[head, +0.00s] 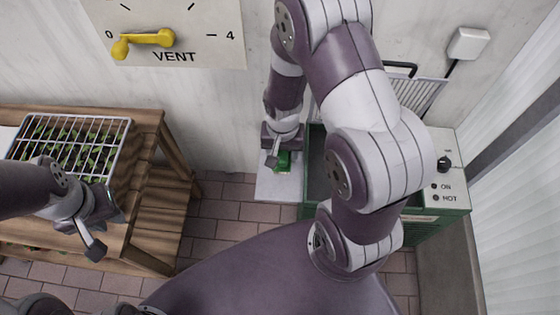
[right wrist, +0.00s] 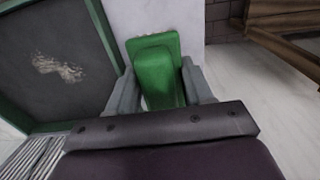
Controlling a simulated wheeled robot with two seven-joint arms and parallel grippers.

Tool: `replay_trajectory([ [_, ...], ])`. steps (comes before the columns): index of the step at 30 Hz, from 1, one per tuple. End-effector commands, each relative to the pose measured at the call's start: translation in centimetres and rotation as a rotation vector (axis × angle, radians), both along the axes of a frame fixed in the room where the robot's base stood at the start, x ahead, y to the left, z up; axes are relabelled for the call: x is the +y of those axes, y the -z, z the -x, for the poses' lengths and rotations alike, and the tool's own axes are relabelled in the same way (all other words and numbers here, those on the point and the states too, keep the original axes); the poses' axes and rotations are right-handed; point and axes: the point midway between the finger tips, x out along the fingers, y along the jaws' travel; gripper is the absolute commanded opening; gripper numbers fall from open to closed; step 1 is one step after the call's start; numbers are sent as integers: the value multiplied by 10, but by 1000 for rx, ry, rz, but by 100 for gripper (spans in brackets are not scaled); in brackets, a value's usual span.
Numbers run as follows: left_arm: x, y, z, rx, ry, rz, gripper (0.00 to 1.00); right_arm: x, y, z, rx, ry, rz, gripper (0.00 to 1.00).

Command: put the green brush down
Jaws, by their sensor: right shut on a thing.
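The green brush (right wrist: 157,62) is between the fingers of my right gripper (right wrist: 160,85), which is shut on it. In the head view the green brush (head: 283,161) shows just below my right gripper (head: 281,148), over a pale grey shelf (head: 278,187) at the left side of the green heater box. The same pale surface (right wrist: 185,20) lies under the brush in the right wrist view. I cannot tell whether the brush touches it. My left gripper (head: 95,215) is at the left, in front of the wooden bench; its fingers are not clear.
A green box (head: 318,150) with an open top stands right of the shelf; its dark floor (right wrist: 60,65) holds a patch of pale crumbs. A control panel (head: 445,180) is on its right. A wooden bench (head: 150,150) with a wire-covered seedling tray (head: 127,140) stands left. A yellow vent lever (head: 143,41) is on the wall.

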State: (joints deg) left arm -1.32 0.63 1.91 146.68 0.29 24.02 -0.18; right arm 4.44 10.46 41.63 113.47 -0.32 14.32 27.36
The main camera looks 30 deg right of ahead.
Motion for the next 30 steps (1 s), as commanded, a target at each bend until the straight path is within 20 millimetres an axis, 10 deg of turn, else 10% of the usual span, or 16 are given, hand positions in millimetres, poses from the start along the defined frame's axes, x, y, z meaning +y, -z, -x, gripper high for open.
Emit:
replay_trajectory([
  [9,0,8,0,0,0,0,30,4,43,-1,4,2,0,22],
  [19,0,9,0,0,0,0,30,3,47,-1,1,1,1,22],
  [20,0,9,0,0,0,0,30,3,47,-1,1,1,1,54],
  [22,0,9,0,0,0,0,30,3,46,-1,1,1,1,76],
  [30,0,8,0,0,0,0,30,3,45,-1,1,1,1,76],
])
